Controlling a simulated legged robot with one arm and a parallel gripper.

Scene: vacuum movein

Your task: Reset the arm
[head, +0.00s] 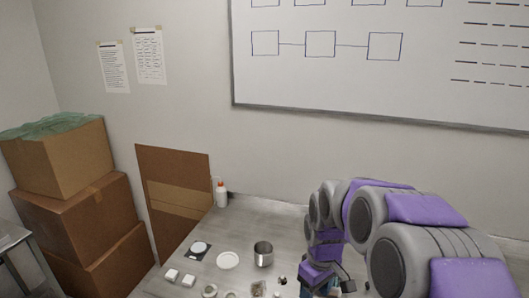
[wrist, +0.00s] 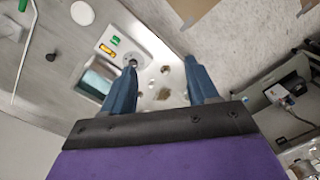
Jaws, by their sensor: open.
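My gripper (wrist: 163,80) shows in the wrist view with its two blue-grey fingers spread apart and nothing between them. In the head view my purple-padded arm comes in from the right and bends down, and the gripper (head: 322,290) is at the bottom edge, partly cut off, over the near right part of the table (head: 215,240). Whether it touches anything there cannot be told.
On the table are a metal cup (head: 263,253), a white plate (head: 228,260), a dark square with a white disc (head: 199,249), and a white bottle (head: 221,194). Stacked cardboard boxes (head: 80,215) stand left. A whiteboard (head: 430,65) hangs behind.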

